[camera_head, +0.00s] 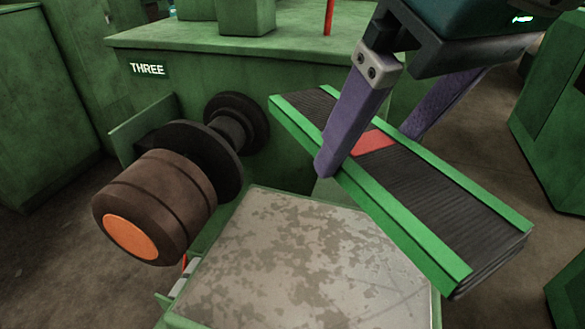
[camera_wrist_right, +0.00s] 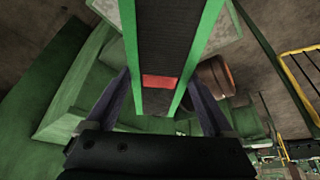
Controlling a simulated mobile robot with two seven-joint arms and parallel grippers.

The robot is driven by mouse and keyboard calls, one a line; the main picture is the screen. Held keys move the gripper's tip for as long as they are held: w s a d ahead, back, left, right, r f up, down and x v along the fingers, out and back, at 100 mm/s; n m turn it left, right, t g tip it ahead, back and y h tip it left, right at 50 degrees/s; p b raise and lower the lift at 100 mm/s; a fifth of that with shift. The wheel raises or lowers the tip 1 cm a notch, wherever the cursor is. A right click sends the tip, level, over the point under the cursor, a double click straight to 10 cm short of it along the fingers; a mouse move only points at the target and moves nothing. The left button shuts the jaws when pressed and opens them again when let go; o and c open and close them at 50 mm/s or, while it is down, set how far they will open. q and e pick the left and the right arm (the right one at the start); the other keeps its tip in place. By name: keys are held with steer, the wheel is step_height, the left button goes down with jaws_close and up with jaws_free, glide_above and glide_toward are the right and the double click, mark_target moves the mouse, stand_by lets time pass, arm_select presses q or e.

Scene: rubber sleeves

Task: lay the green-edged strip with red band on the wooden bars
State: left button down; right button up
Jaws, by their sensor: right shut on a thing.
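The green-edged strip (camera_head: 440,190) is dark and ribbed, with green rails along both long sides and a red band (camera_head: 374,142) across it. My right gripper (camera_head: 375,140) is shut across the strip's width near the red band, one purple finger on each side. The strip is tilted in the head view, above and right of a worn metal plate. It also shows in the right wrist view (camera_wrist_right: 165,45), running away between the fingers, with its red band close to the gripper. No wooden bars can be made out. My left gripper is not in view.
A green machine (camera_head: 200,50) labelled THREE stands behind. A dark shaft with a brown, orange-ended roller (camera_head: 155,205) sticks out at left. The worn metal plate (camera_head: 310,265) is bare. A yellow railing (camera_wrist_right: 298,75) shows in the right wrist view.

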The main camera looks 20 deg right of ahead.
mark_target(339, 270)
step_height(339, 270, down, 17)
steer(key=b, duration=0.3)
steer(key=shift+r, duration=0.15)
steer(key=o, duration=1.3)
